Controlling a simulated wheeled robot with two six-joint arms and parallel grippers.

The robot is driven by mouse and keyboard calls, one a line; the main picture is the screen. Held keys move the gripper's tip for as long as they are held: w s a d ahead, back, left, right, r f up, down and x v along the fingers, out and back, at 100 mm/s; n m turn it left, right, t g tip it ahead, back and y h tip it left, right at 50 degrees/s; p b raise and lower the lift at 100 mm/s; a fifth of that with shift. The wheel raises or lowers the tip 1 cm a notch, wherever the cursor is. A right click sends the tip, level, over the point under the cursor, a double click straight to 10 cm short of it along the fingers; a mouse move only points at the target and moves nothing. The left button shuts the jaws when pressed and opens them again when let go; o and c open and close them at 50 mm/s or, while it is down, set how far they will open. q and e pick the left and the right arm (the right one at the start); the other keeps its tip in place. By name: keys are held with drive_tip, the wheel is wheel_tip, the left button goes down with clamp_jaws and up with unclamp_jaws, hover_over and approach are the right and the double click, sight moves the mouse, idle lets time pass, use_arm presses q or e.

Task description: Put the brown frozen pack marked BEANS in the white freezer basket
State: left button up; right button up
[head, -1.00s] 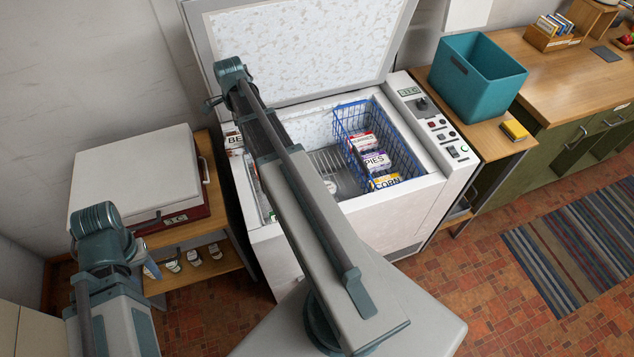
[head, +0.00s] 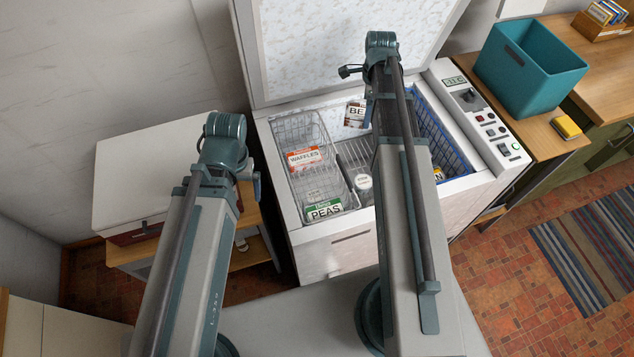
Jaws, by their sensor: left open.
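The brown pack (head: 355,114), with the letters BE showing, is upright near the freezer's back wall, right of the white wire basket (head: 292,130). My right arm hides its right part. The pack shows beside my right forearm, but the right gripper is hidden behind that arm, so its grasp cannot be seen. The white basket holds an orange and white WAFFLES pack (head: 306,158), a green PEAS pack (head: 324,211) and a pale round-topped item. My left gripper (head: 257,186) shows only in part beside its arm, open, left of the freezer and away from the pack.
The freezer lid (head: 310,50) stands open behind. A blue wire basket (head: 445,135) is at the freezer's right, partly behind my right arm. A teal bin (head: 530,65) and yellow block (head: 566,127) stand right.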

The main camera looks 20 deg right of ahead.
drive_tip(key=s+a+f+n+b, duration=0.2)
drive_tip(key=a+f+n+b, duration=0.3)
drive_tip(key=a+f+b, duration=1.1)
drive_tip(key=shift+a+f+n, duration=0.4)
drive_tip(key=shift+a+f, duration=0.1)
drive_tip(key=shift+f, duration=0.75)
drive_tip(key=shift+b, duration=0.3)
drive_tip(key=b, duration=0.6)
hover_over(315, 188)
wheel_tip(315, 188, down, 6)
drive_tip(key=shift+w+f, duration=0.15)
wheel_tip(315, 188, down, 4)
drive_tip(key=b, duration=0.4)
